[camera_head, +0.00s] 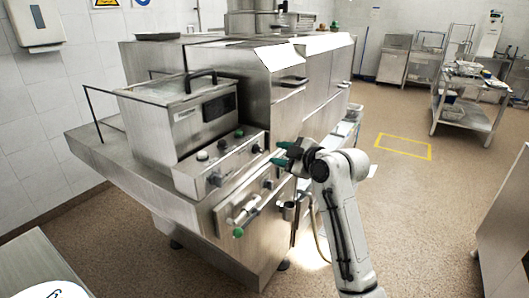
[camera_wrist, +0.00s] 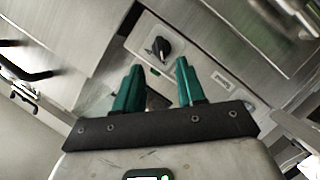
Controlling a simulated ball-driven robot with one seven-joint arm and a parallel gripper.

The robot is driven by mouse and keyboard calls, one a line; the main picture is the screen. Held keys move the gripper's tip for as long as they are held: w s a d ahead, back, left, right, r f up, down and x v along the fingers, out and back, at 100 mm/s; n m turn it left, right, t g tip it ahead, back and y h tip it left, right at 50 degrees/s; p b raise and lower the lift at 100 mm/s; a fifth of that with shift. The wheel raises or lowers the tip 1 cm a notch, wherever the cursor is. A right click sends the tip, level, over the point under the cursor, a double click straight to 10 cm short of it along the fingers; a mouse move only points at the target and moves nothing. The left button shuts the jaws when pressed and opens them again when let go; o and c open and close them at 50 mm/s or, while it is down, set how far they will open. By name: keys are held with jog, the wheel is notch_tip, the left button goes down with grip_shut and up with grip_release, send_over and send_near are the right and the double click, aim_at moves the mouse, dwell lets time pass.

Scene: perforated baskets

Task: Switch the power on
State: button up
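A black rotary knob (camera_wrist: 158,47) sits on a light metal control panel (camera_wrist: 198,68) in the wrist view. My gripper (camera_wrist: 158,72) has two teal fingers spread apart with nothing between them. The knob lies just beyond the fingertips, roughly centred between them, and appears untouched. In the head view my gripper (camera_head: 280,154) is at the front of the steel cooking machine, close to its sloped control panel (camera_head: 228,158), which carries several knobs. I cannot tell which of these is the knob in the wrist view. A small white label (camera_wrist: 222,80) is right of it.
A green-ended drain handle (camera_head: 238,232) juts from the machine front below the panel. A black-handled fryer lid (camera_head: 180,88) is at upper left. The brown floor (camera_head: 430,190) right of my arm is clear.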

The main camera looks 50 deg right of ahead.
aim_at(262, 151)
jog(key=x, duration=0.7)
jog(key=shift+w+p, duration=0.25)
jog(key=shift+p, duration=0.05)
grip_shut()
